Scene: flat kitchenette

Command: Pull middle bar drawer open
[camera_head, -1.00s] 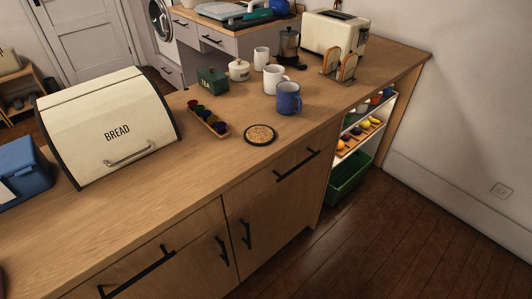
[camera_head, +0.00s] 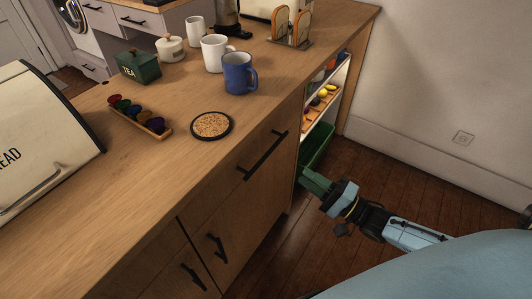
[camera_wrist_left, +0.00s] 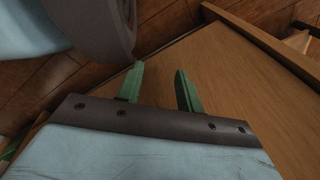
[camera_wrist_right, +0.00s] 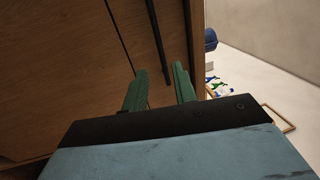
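A wooden drawer front (camera_head: 235,165) with a long black bar handle (camera_head: 262,156) is below the counter edge in the head view. It looks shut. My right gripper (camera_head: 308,182) is right of this handle and lower, apart from it. In the right wrist view, its green fingers (camera_wrist_right: 160,88) are open and empty. A dark bar handle (camera_wrist_right: 158,42) on a wooden front lies ahead of them. My left gripper is outside the head view. In its wrist view, the green fingers (camera_wrist_left: 158,85) are open and empty in front of a wooden surface (camera_wrist_left: 225,75).
Two black door handles (camera_head: 216,249) are below the drawer. A blue mug (camera_head: 239,75), a round coaster (camera_head: 211,125) and a capsule tray (camera_head: 140,120) stand on the counter (camera_head: 120,185). A green crate (camera_head: 318,146) is in the open end shelf. The floor right is clear.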

